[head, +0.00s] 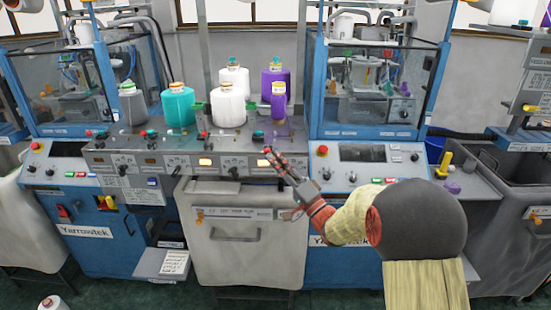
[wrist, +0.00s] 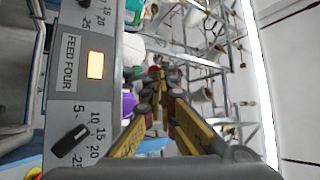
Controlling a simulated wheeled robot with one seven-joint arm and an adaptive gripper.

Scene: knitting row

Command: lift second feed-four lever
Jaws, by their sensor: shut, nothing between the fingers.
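The grey feed panel (head: 140,160) runs across the middle of the head view. In the wrist view, a "FEED FOUR" label (wrist: 69,62) stands beside a lit orange window (wrist: 95,65). Below them is a black pointer handle (wrist: 70,140) on a scale marked 5 to 25. I cannot tell if this handle is the lever. My gripper (head: 268,152) is at the right end of the panel, in front of a lit window (head: 262,163). In the wrist view my gripper (wrist: 158,75) is shut and empty, right of the label and apart from the handle. My fingers hide part of the panel.
Yarn cones, teal (head: 179,107), white (head: 228,106) and purple (head: 278,102), stand behind the panel. Blue-framed clear cabinets (head: 428,85) stand on either side. A grey bin (head: 250,262) with a handle is below the panel. A yellow part (head: 444,163) stands at the right.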

